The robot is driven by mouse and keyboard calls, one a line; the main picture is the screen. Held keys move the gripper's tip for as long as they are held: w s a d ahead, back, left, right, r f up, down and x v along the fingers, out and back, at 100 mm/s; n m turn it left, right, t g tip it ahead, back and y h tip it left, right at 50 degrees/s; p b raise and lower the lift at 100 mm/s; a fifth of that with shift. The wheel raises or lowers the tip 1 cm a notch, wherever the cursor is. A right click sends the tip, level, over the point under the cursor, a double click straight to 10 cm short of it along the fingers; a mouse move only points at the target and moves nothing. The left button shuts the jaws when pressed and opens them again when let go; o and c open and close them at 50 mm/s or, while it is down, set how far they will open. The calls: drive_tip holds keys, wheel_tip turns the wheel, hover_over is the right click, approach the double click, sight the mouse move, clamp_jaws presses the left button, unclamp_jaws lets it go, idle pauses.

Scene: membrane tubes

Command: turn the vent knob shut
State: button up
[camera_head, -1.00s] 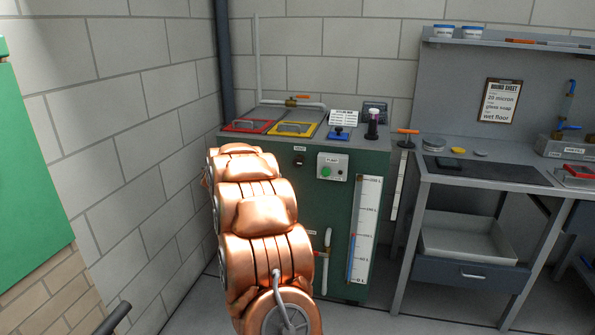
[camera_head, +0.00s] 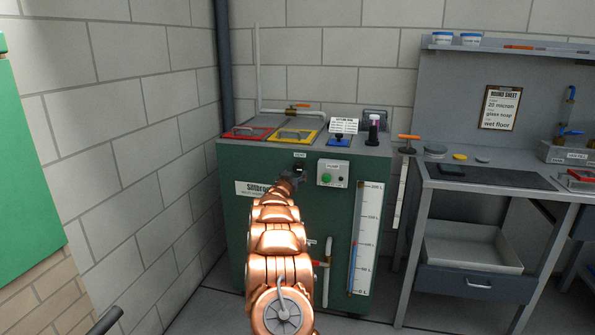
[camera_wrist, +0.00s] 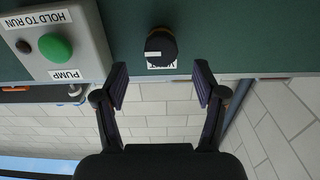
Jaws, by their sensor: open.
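The vent knob (camera_wrist: 160,46) is a small black round knob with a white mark on its left side in the wrist view. It sits on the green front panel of the cabinet, and its white label is partly hidden behind it. My gripper (camera_wrist: 162,86) is open, its two dark fingers apart with the knob between and a little beyond the tips. The fingers do not appear to touch it. In the head view my gripper (camera_head: 290,181) is at the cabinet front, just below the vent label, and the knob is hard to make out.
The pump box (camera_head: 332,172) with its green button is close beside the knob. Red (camera_head: 247,133) and yellow (camera_head: 297,136) framed lids are on the cabinet top. A level gauge (camera_head: 366,240) is low on the right front. A workbench (camera_head: 490,176) stands to the right.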

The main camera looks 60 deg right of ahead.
sight(297, 169)
drive_tip(key=shift+f+p+x, duration=0.2)
drive_tip(key=shift+p+x, duration=0.2)
drive_tip(key=shift+x, duration=1.3)
drive_tip(key=shift+w+d+r+p, duration=0.1)
drive_tip(key=shift+d+r+p, duration=0.2)
drive_tip(key=shift+d, duration=0.2)
drive_tip(key=shift+w+d+f+p, duration=0.2)
drive_tip(key=shift+w+d+p, duration=0.2)
drive_tip(key=shift+d+p, duration=0.25)
drive_tip(key=shift+c, duration=0.3)
drive_tip(key=c, duration=1.1)
